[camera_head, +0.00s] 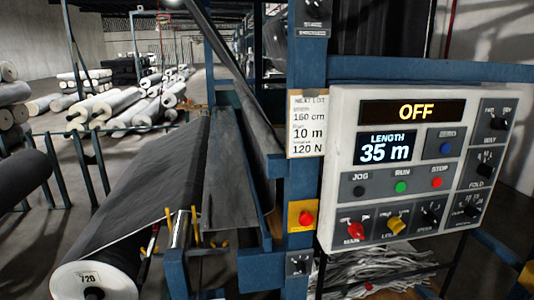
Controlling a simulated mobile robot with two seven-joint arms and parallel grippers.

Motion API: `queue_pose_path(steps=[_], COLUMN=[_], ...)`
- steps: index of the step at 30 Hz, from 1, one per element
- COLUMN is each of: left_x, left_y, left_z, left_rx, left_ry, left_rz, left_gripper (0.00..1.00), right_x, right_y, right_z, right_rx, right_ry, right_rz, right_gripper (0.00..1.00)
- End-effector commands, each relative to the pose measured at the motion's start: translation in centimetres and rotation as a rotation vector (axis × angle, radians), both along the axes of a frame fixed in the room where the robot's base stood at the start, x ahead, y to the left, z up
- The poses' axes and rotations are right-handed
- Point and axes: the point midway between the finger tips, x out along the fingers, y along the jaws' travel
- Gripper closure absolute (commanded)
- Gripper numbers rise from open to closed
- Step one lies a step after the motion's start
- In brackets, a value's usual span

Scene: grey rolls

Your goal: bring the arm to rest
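Neither of my arms nor grippers shows in the head view. A white control panel (336,209) is mounted at the right on a blue machine frame (188,270). Its top display (413,111) reads OFF, and the display below (387,147) reads LENGTH 35 m. Below are a dark JOG button (359,191), a green RUN button (401,187) and a red STOP button (438,182). A red MAIN knob (355,230) and a yellow knob (396,225) sit lower. Grey cloth (155,180) runs from the machine to a roll marked 720 (92,280) at the lower left.
A lot card (307,125) reads 160 cm, 10 m and 120 N. A red button on a yellow box (305,217) is on the blue post. Dark and pale rolls (120,105) lie on the floor at the left, behind a row of dark posts (60,185).

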Motion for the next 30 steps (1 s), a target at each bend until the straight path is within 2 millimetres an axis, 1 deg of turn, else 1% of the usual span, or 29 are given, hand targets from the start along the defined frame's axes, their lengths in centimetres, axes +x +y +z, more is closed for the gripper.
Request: queue_pose_path(steps=[1, 2, 3, 5, 6, 8, 9, 12, 15, 18, 21, 30], left_x=[0.0, 0.0, 0.0, 0.0, 0.0, 0.0, 0.0, 0.0, 0.0, 0.0, 0.0, 0.0], left_y=[0.0, 0.0, 0.0, 0.0, 0.0, 0.0, 0.0, 0.0, 0.1, 0.1, 0.1, 0.1], left_z=[0.0, 0.0, 0.0, 0.0, 0.0, 0.0, 0.0, 0.0, 0.0, 0.0, 0.0, 0.0], left_rx=[0.0, 0.0, 0.0, 0.0, 0.0, 0.0, 0.001, 0.001, 0.001, 0.001, 0.001, 0.001], left_ry=[0.0, 0.0, 0.0, 0.0, 0.0, 0.0, 0.0, 0.0, 0.0, 0.001, 0.001, 0.001], left_rz=[0.0, 0.0, 0.0, 0.0, 0.0, 0.0, 0.001, 0.001, 0.001, 0.001, 0.001, 0.001], left_gripper=[0.57, 0.57, 0.57, 0.57, 0.57, 0.57, 0.57, 0.57, 0.57, 0.57, 0.57, 0.57], right_x=[-2.1, -3.3, -4.9, -7.4, -9.2, -11.8, -13.4, -16.8, -19.0, -20.1, -20.4, -20.3], right_y=[2.1, 3.3, 4.9, 7.4, 9.1, 11.6, 13.2, 16.6, 18.9, 20.0, 20.3, 20.3], right_z=[-3.4, -5.1, -7.2, -10.1, -11.8, -14.0, -15.2, -17.3, -18.4, -18.9, -19.0, -19.0], right_rx=[0.118, 0.188, 0.281, 0.422, 0.515, 0.646, 0.727, 0.896, 1.01, 1.068, 1.083, 1.08], right_ry=[0.069, 0.109, 0.161, 0.238, 0.288, 0.36, 0.402, 0.492, 0.549, 0.577, 0.584, 0.583], right_rz=[-0.012, -0.022, -0.038, -0.066, -0.089, -0.125, -0.151, -0.212, -0.256, -0.281, -0.288, -0.285], right_gripper=[0.34, 0.34, 0.34, 0.34, 0.34, 0.34, 0.34, 0.34, 0.34, 0.34, 0.34, 0.34])
